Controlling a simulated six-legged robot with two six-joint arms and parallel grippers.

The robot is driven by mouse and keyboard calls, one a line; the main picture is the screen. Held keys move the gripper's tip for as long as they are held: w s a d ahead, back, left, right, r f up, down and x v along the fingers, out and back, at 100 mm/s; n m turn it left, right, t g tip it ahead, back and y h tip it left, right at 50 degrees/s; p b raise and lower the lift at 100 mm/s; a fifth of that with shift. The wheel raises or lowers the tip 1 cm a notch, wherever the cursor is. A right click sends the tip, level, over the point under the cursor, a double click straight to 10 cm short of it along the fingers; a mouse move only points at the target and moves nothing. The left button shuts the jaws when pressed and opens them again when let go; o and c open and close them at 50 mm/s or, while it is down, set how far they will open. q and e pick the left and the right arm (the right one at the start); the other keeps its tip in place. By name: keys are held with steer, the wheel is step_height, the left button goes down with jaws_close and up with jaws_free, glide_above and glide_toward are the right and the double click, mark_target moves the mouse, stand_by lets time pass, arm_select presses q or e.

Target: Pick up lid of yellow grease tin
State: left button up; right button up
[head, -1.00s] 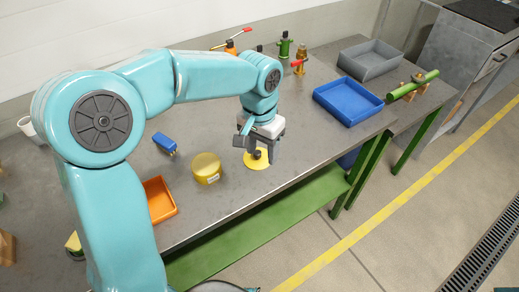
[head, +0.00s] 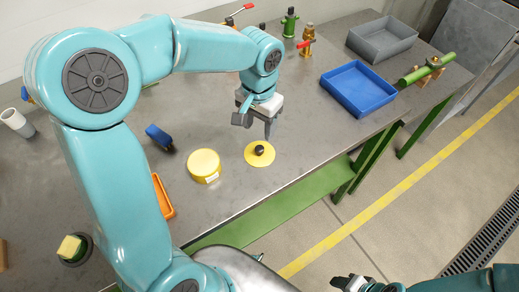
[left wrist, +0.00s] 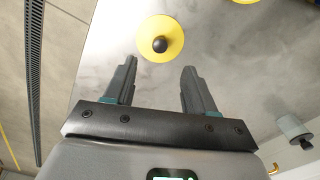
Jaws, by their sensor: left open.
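The yellow lid (head: 251,158), a flat disc with a black knob, lies on the metal bench. The yellow grease tin (head: 204,166), with a white label, stands just left of it. My left gripper (head: 257,126) is open and empty, behind and above the lid, apart from it. In the left wrist view the lid (left wrist: 147,51) lies beyond the open fingertips (left wrist: 160,64), roughly centred between them. A yellow edge, likely the tin (left wrist: 245,1), is cut off at the top. My right gripper (head: 354,283) is at the bottom edge; its jaws are unclear.
A blue tray (head: 357,90) and a grey tray (head: 382,40) stand at the right. An orange tray (head: 163,196) is partly hidden by my left arm. A blue object (head: 159,137) lies behind the tin. Bench around the lid is clear; its front edge is close.

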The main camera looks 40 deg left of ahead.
arm_select(q)
glide_above(259, 148)
steer(key=f, duration=0.4)
steer(key=shift+s+d+f, duration=0.1)
steer(key=shift+d, duration=0.2)
steer(key=f, duration=0.5)
steer(key=shift+a+f, duration=0.25)
jaws_close()
